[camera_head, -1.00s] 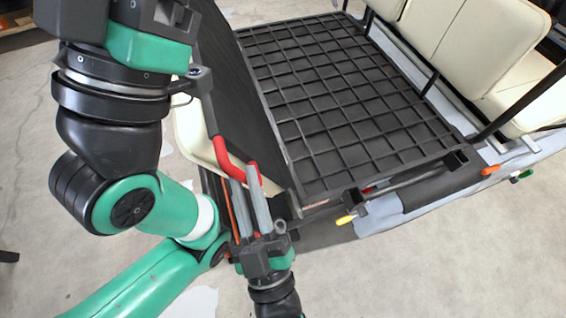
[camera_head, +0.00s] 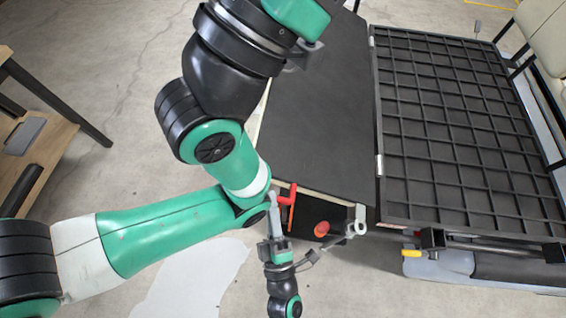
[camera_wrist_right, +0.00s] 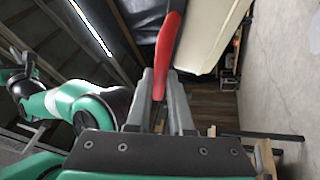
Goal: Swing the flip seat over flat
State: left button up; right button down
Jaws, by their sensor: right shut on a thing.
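The flip seat (camera_head: 320,115) shows as a broad black panel left of the dark grid deck (camera_head: 455,130), along whose edge pale hinges run. A thin cream edge shows along its near side. I cannot tell whether it lies fully level. My right gripper (camera_head: 274,203) is at the panel's near left corner, shut on a red handle (camera_head: 292,203). In the right wrist view the red handle (camera_wrist_right: 168,45) stands between the grey fingers, with the cream cushion (camera_wrist_right: 212,35) beside it. My left gripper is not in view.
Cream seats (camera_head: 548,35) stand at the far right beyond the deck. A red knob (camera_head: 321,229) and a yellow-tipped lever (camera_head: 411,253) are near the cart's front edge. A wooden table (camera_head: 45,135) stands at the left, with clear floor between.

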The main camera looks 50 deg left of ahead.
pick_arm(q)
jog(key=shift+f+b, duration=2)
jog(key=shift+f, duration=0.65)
pick_arm(e)
notch_tip(320, 180, down, 9)
jog(key=s+a+n+g, duration=0.1)
jog(key=n, duration=0.3)
jog(key=shift+s+a+r+g, duration=0.15)
jog(key=shift+s+a+g, duration=0.15)
jog(key=shift+a+g, duration=0.1)
jog(key=c, duration=0.8)
grip_release()
jog(key=shift+d, duration=0.1)
pick_arm(q)
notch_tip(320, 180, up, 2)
jog(key=p, duration=0.2)
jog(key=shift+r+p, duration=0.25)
jog(key=shift+p, duration=0.05)
pick_arm(e)
jog(key=v, duration=1.1)
jog(key=shift+s+d, duration=0.2)
jog(key=shift+d, duration=0.1)
